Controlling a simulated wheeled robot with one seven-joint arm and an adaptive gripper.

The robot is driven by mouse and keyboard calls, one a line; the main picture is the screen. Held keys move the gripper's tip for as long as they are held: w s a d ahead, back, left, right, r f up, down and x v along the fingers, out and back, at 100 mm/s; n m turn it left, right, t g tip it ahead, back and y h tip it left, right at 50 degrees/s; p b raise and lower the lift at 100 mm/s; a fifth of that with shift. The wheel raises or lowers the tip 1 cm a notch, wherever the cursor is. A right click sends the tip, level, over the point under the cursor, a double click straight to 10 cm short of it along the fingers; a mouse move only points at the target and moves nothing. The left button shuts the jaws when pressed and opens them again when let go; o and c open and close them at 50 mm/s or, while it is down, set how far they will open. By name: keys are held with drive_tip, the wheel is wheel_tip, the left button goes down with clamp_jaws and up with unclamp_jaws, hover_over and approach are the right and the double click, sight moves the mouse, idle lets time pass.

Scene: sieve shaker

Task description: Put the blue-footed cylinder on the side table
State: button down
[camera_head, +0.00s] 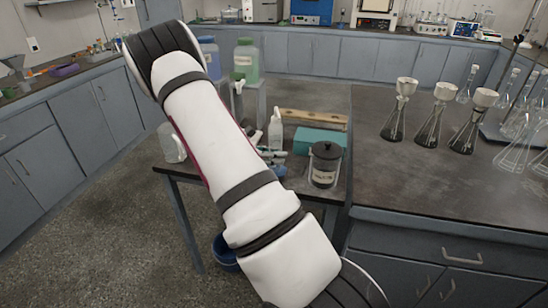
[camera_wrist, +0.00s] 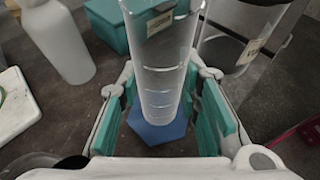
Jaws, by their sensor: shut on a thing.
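The clear graduated cylinder (camera_wrist: 160,70) with its blue foot (camera_wrist: 155,127) stands between the teal finger pads of my gripper (camera_wrist: 168,108) in the wrist view. The gripper is shut on it. The blue foot is over the dark top of the side table (camera_head: 236,178); I cannot tell whether it touches.
A white bottle (camera_head: 275,130), a teal box (camera_head: 318,141) and a black-lidded jar (camera_head: 325,167) stand close around the gripper. A clear pitcher (camera_head: 170,145) is at the table's left. Flasks with white funnels (camera_head: 436,115) stand on the right bench (camera_head: 400,175).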

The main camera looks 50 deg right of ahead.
drive_tip(key=shift+f, duration=0.55)
drive_tip(key=shift+f, duration=0.1)
drive_tip(key=c, duration=1.2)
unclamp_jaws()
